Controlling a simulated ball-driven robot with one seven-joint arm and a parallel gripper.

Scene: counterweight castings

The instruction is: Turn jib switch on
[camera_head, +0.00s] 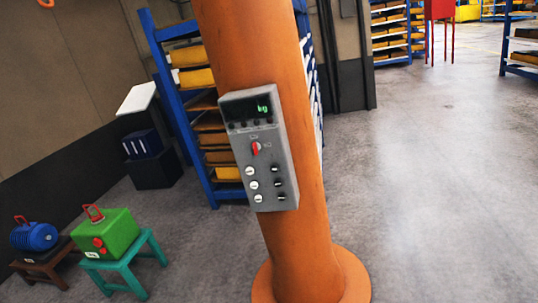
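A grey control box (260,150) is mounted on an orange column (300,230). Its top holds a dark display (248,109) with green "kg" lettering and a row of small dark buttons below. Under these is a red rotary switch (255,148) with small markings beside it; they are too small to read. Below it are two columns of small round knobs or buttons, light on the left and dark on the right. Which control is the jib switch cannot be read. My gripper is not in view.
A blue rack (172,100) with yellow and brown bins stands behind the column. At lower left, a green box (108,235) sits on a teal stool (125,265) and a blue motor-like unit (35,237) on a brown stool. The floor at right is clear.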

